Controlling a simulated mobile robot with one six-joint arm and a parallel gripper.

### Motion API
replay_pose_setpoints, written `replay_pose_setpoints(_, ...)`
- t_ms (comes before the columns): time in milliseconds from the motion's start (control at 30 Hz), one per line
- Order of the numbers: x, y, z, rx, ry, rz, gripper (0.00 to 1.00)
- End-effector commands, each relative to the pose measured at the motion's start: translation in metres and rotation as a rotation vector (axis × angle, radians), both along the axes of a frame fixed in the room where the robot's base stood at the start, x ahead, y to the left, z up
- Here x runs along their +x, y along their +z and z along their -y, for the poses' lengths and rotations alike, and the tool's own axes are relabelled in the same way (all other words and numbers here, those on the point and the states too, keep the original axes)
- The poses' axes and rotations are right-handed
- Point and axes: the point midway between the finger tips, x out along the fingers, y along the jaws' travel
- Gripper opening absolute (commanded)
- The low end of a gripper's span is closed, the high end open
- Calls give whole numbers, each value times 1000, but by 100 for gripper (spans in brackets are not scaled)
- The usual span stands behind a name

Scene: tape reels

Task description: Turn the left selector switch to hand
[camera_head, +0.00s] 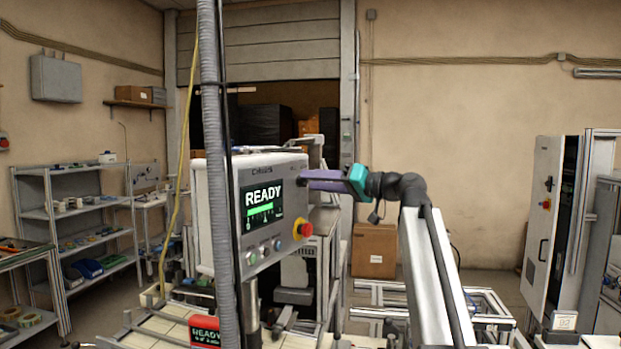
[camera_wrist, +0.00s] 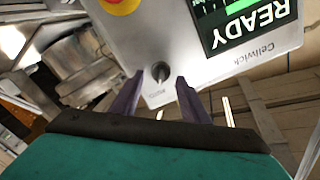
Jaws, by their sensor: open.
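A grey control panel (camera_head: 280,170) with a lit READY screen (camera_head: 262,203) stands in the middle of the head view. In the wrist view the panel (camera_wrist: 190,45) appears upside down. A small dark selector switch (camera_wrist: 160,71) is on its face, with a label too small to read. My gripper (camera_head: 303,181) is at the panel's upper right, and its purple fingers hide the switch in the head view. In the wrist view my gripper (camera_wrist: 160,82) is open, with one finger on each side of the switch. I cannot tell whether the fingers touch it.
A red emergency stop (camera_head: 305,229) on a yellow base is below my gripper, and several round buttons (camera_head: 265,250) line the panel's lower edge. A grey hose (camera_head: 214,160) runs in front of the panel's left side. An open cabinet (camera_head: 548,230) stands at the right.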

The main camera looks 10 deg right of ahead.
Motion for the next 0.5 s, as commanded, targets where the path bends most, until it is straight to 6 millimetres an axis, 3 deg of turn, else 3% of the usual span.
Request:
replay_pose_setpoints(200, 8, 0, -11, 0, 1, 0, 41)
replay_pose_setpoints(500, 9, 0, -12, 0, 1, 0, 41)
